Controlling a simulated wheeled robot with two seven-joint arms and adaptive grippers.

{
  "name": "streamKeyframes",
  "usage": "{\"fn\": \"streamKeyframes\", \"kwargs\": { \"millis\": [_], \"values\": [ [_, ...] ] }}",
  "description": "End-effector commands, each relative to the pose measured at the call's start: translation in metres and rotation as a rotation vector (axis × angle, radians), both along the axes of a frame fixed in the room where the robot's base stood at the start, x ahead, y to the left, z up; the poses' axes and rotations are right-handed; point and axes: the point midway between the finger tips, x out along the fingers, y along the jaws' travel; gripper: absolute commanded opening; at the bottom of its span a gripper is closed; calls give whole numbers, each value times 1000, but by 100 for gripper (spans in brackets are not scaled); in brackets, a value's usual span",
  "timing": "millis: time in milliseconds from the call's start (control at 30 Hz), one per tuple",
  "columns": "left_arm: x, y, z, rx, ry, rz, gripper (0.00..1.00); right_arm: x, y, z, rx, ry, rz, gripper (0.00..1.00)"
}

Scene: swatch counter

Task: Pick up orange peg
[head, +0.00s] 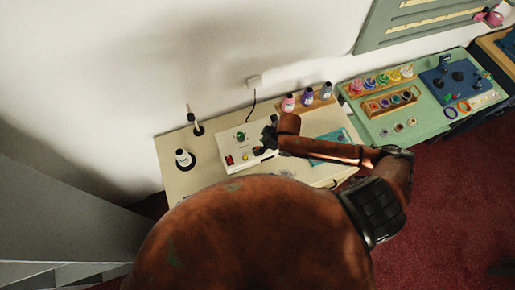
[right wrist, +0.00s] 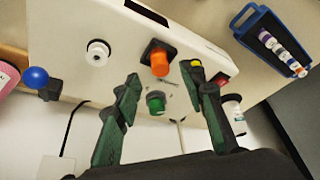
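The orange peg (right wrist: 159,62) stands in a black square base on a white box, seen in the right wrist view. The white box (head: 229,142) lies on the cream counter in the head view, where I cannot make out the peg clearly. My right gripper (head: 268,135) is over the box's right part. In the right wrist view my right gripper (right wrist: 162,78) is open, its dark green fingers apart on either side of the peg's line. It does not hold anything. I cannot tell how far the fingertips are above the box. My left gripper is not in view.
A green knob (right wrist: 155,102), yellow button (right wrist: 196,63), red switch (right wrist: 222,79) and white knob (right wrist: 98,52) are close by on the box. A blue ball (right wrist: 37,77) and a blue bottle tray (right wrist: 247,17) are near. A green table (head: 436,113) stands to the right.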

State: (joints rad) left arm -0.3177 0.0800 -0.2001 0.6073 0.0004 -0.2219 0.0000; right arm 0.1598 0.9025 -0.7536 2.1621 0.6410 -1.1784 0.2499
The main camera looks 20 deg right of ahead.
Motion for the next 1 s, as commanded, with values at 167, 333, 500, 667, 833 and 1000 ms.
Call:
{"fn": "streamKeyframes", "kwargs": {
  "millis": [167, 333, 500, 667, 833, 1000],
  "values": [
    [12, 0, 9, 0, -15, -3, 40, 7, 7, -24, 1, 2, -1, 38],
    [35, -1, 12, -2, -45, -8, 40, 10, 10, -33, -1, -1, 3, 38],
    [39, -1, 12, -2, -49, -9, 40, 10, 9, -33, -1, -1, 3, 38],
    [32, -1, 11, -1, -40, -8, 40, 10, 9, -33, -1, -1, 3, 28],
    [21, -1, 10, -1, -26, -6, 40, 10, 9, -33, -1, -1, 2, 16],
    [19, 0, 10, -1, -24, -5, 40, 9, 9, -33, -1, -1, 2, 4]
  ]
}}
